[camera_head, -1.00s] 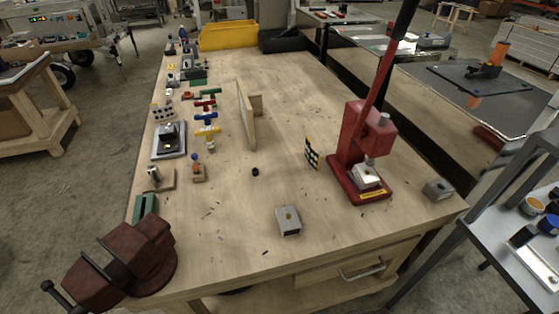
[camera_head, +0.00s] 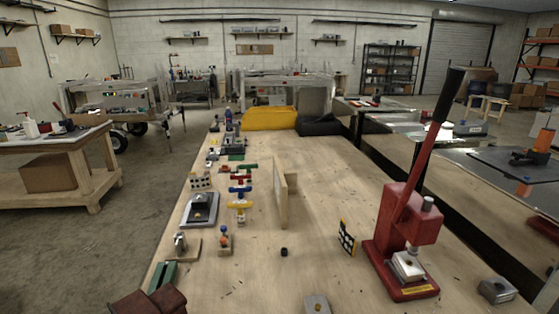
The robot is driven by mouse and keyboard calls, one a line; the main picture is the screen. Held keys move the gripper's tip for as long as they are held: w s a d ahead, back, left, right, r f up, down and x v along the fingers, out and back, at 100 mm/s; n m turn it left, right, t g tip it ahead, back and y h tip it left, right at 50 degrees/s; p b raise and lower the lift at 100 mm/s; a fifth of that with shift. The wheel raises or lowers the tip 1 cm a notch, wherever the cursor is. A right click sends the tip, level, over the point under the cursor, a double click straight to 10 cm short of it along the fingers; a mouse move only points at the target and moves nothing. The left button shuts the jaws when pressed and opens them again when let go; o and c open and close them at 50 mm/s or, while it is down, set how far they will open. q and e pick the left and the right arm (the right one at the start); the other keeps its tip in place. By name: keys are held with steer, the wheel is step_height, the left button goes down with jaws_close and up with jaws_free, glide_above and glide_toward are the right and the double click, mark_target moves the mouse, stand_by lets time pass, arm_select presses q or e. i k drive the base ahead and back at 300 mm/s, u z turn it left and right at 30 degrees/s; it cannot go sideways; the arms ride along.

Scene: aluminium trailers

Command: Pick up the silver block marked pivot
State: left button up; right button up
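A silver block (camera_head: 317,304) with a small brass-coloured spot on top lies near the front of the wooden workbench (camera_head: 330,190), partly cut off by the bottom edge. A second silver block (camera_head: 408,266) sits on the base of the red arbor press (camera_head: 405,235). A third grey metal block (camera_head: 497,290) lies at the bench's right front edge. No marking reading pivot is legible on any of them. Neither of my grippers shows in the head view.
A wooden upright panel (camera_head: 281,192) stands mid-bench, with a small black ring (camera_head: 284,252) in front and a checkered plate (camera_head: 347,238) to the right. Coloured fittings and fixtures line the left side. A dark red vise (camera_head: 148,302) is at front left.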

mark_target(415, 274)
steer(key=z, duration=1.35)
